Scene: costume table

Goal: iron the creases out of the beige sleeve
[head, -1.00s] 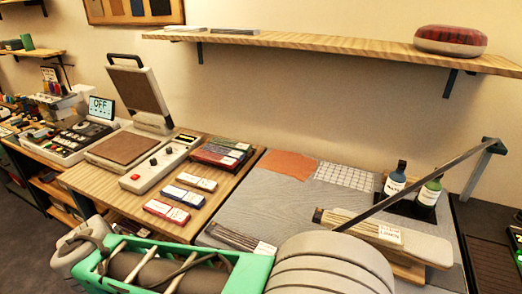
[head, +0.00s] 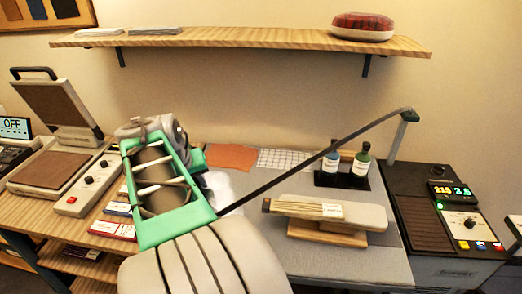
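The beige sleeve (head: 286,206) lies on a narrow padded sleeve board (head: 370,216) right of centre in the head view. Its left end shows lengthwise lines, and a small white label lies on it. A dark cord (head: 310,163) runs from a post at the right down to behind my arm. The iron itself cannot be made out. A white, steam-like patch (head: 222,188) shows just right of my arm. My arm stands left of the sleeve, apart from it in the picture. My gripper's fingers are hidden behind the arm, so its hold cannot be seen.
Two bottles (head: 346,168) stand in a black holder behind the sleeve board. An orange cloth (head: 231,157) and a checked cloth (head: 283,160) lie at the back. A control unit with a lit display (head: 452,193) stands right. A heat press (head: 62,135) stands left. A shelf (head: 240,39) hangs above.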

